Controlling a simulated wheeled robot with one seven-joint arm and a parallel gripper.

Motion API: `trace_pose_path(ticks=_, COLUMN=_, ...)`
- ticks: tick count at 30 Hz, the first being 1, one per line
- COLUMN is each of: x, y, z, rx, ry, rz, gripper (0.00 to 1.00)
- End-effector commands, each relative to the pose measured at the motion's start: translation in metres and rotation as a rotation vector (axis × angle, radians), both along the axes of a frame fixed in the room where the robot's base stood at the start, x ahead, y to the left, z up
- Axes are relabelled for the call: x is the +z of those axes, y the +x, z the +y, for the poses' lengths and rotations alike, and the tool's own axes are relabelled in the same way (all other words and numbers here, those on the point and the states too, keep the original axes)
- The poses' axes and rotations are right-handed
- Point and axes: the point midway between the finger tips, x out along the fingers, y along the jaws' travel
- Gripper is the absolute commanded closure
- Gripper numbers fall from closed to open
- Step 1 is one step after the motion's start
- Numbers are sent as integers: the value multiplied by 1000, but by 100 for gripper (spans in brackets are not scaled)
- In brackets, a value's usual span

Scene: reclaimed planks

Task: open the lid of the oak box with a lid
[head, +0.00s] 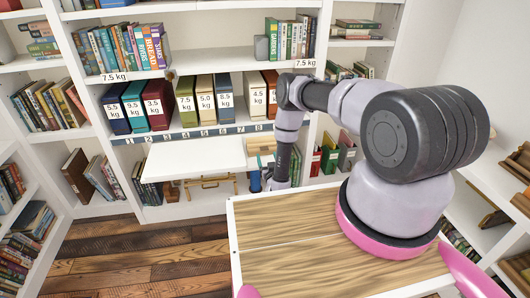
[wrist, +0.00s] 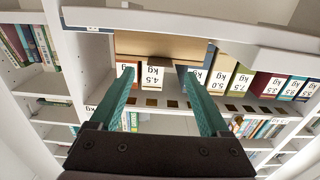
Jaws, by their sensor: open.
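A light wooden piece that looks like the oak box (head: 262,147) shows by the shelves at the right end of the white ledge, partly hidden by my arm. In the wrist view, which is upside down, the tan wooden box (wrist: 165,45) lies beyond my fingertips. I cannot clearly tell its lid from its body, or how the lid stands. My gripper (wrist: 156,72) has its two teal fingers spread wide with nothing between them. In the head view my gripper (head: 270,178) is small and partly hidden, low near the box.
A white ledge (head: 195,158) juts out left of the box. Binders with weight labels (head: 205,100) stand on the shelf behind. Bookshelves line both sides. A wood-topped surface (head: 285,255) lies in front; the plank floor (head: 140,255) at left is clear.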

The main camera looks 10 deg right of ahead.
Motion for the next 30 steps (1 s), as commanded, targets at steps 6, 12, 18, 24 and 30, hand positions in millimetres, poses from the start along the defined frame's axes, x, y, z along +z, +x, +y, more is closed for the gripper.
trace_pose_path(ticks=6, x=0, y=36, z=0, rx=2, ry=0, rz=-2, gripper=20)
trace_pose_path(ticks=12, x=0, y=49, z=0, rx=0, ry=0, rz=0, gripper=20)
trace_pose_path(ticks=18, x=0, y=50, z=0, rx=0, ry=0, rz=1, gripper=20)
trace_pose_path(ticks=24, x=0, y=50, z=0, rx=0, ry=0, rz=1, gripper=70)
trace_pose_path(ticks=30, x=0, y=50, z=0, rx=0, ry=1, rz=1, gripper=100)
